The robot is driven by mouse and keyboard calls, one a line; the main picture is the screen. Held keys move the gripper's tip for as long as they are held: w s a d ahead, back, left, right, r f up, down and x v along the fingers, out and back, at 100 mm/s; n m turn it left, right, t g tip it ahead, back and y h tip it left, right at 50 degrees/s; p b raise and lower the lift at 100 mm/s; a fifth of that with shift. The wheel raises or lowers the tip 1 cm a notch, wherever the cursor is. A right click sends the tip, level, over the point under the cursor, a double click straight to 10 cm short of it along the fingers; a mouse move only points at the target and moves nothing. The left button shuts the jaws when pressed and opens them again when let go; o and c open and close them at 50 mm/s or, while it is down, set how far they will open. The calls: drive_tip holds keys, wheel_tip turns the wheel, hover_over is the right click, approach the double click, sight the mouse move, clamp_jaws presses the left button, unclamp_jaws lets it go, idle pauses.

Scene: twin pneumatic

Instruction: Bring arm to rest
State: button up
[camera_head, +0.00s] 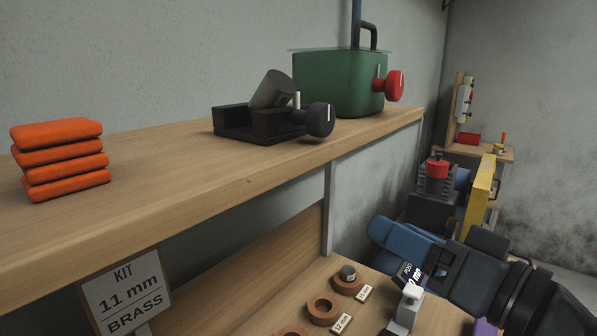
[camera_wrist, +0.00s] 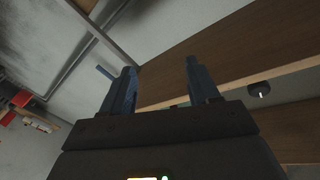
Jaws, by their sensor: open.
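My arm reaches in from the lower right of the head view, and my gripper (camera_head: 388,245) with its blue fingers is above the lower bench, in front of the grey wall panel. In the wrist view the two fingers of my gripper (camera_wrist: 160,72) stand well apart, with nothing between them. The gripper is open and empty. Part of the bench and a label behind the arm are hidden by it.
The upper shelf (camera_head: 190,165) holds orange folded cloths (camera_head: 62,160), a black clamp fixture (camera_head: 270,118) and a green tank (camera_head: 338,84) with a red knob. Below are wooden rings (camera_head: 323,308) with labels. A yellow panel (camera_head: 479,195) and cluttered bench stand behind at right.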

drive_tip(key=s+d+f+m+h, duration=0.3)
drive_tip(key=s+f+h, duration=0.1)
drive_tip(key=s+f, duration=0.5)
drive_tip(key=s+d+f+m+h, duration=0.25)
drive_tip(key=s+f+h, duration=0.3)
drive_tip(key=f, duration=0.45)
drive_tip(key=s+d+n, duration=0.1)
drive_tip(key=s+n, duration=0.1)
drive_tip(key=s, duration=0.8)
drive_tip(key=s+d+f+n+h, duration=0.1)
drive_tip(key=s+d+n, duration=0.1)
drive_tip(key=s, duration=0.9)
drive_tip(key=shift+d+f, duration=0.15)
drive_tip(key=shift+d, duration=0.05)
drive_tip(key=shift+o, duration=0.5)
